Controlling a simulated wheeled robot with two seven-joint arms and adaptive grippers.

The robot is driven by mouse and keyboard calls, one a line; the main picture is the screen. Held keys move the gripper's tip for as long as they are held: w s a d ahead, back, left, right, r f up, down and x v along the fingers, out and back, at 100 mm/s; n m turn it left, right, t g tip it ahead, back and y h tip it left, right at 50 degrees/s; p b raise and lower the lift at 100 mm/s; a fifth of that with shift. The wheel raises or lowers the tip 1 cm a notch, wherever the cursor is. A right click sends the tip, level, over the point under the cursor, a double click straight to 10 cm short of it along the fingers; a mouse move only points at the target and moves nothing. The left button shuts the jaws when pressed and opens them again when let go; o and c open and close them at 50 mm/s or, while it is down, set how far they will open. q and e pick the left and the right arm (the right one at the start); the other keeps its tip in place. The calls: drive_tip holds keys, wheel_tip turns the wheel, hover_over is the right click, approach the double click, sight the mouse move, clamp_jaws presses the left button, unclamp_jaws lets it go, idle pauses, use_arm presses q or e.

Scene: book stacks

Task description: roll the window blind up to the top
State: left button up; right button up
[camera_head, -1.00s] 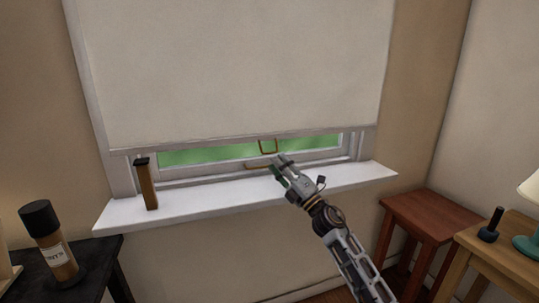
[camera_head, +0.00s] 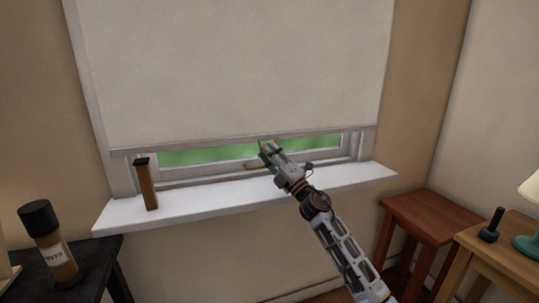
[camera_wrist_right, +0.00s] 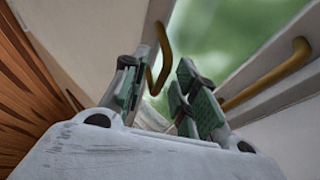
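The cream window blind (camera_head: 235,75) hangs most of the way down, with a strip of green window (camera_head: 205,155) showing under its bottom bar. My right gripper (camera_head: 268,150) is just below the bar, at the brass pull loop, which it mostly hides in the head view. In the right wrist view the pull loop (camera_wrist_right: 163,55) hangs ahead, close to the left fingertip. My right gripper (camera_wrist_right: 163,88) has its two fingers apart there, and I see nothing clamped between them. Whether a finger touches the loop I cannot tell. My left gripper is not in view.
A brass window handle (camera_wrist_right: 275,75) is close right of the fingers. The white sill (camera_head: 235,195) lies below and carries an upright brown object (camera_head: 147,187) at left. A dark table with a bottle (camera_head: 48,240) is at left; a red-brown stool (camera_head: 430,215) is at right.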

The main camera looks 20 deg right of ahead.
clamp_jaws()
idle(0.3)
drive_tip(key=shift+r, duration=0.1)
